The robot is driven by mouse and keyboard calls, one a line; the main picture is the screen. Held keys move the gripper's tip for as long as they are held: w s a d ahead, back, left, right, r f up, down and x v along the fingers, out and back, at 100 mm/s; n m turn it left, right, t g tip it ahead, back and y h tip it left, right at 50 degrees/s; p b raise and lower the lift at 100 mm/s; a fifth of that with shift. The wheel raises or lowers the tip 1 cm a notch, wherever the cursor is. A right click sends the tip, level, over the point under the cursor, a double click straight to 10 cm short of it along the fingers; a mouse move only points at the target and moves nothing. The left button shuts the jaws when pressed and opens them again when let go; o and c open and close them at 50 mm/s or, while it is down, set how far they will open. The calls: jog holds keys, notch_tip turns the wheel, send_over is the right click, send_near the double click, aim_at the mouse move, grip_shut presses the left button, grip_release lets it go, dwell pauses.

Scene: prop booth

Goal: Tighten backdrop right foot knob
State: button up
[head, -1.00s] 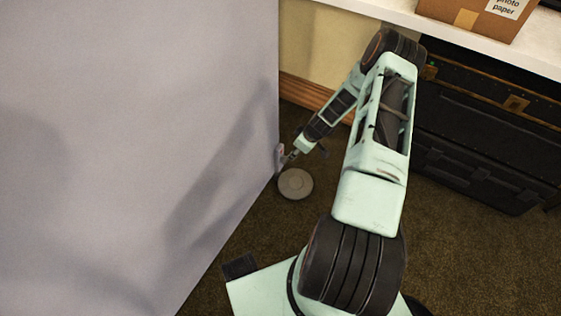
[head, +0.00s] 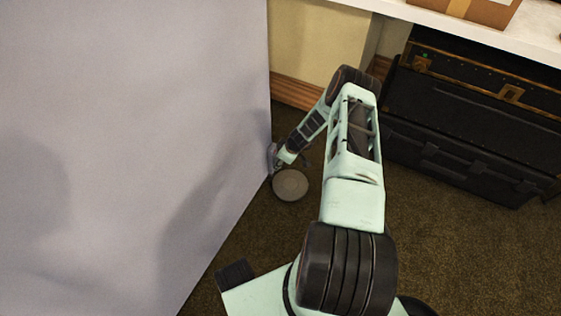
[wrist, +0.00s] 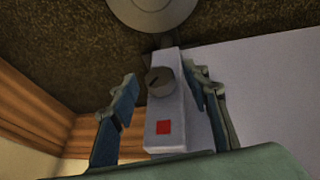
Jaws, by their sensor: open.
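The backdrop (head: 120,150) is a large pale grey panel on the left in the head view, and it shows at the right in the wrist view (wrist: 275,85). In the wrist view a grey round knob (wrist: 157,82) with a dark mark sits on a pale block (wrist: 187,132) bearing a red square. My gripper (wrist: 160,77) is open, one finger on each side of the block and knob. I cannot tell whether either finger touches. In the head view my gripper (head: 281,160) is at the backdrop's lower right edge, where the knob is too small to make out.
A round grey disc (head: 290,185) lies on the brown carpet (head: 250,245) by the backdrop edge. A wooden baseboard (head: 297,93) runs behind. Black trunks (head: 470,110) stand at right under a white table (head: 520,40) with a cardboard box (head: 480,10).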

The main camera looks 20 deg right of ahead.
jog(key=shift+c, duration=0.5)
jog(key=c, duration=1.1)
jog(key=shift+o, duration=0.2)
jog(key=shift+w, duration=0.1)
jog(key=shift+w+d+g+y, duration=0.15)
jog(key=shift+g+y, duration=0.45)
jog(key=shift+y, duration=0.2)
jog(key=shift+w+d+m+g+y, duration=0.1)
jog(key=shift+m+g+y, duration=0.35)
jog(key=shift+y, duration=0.25)
jog(key=o, duration=1.2)
jog(key=shift+g, duration=0.25)
jog(key=shift+c, duration=0.2)
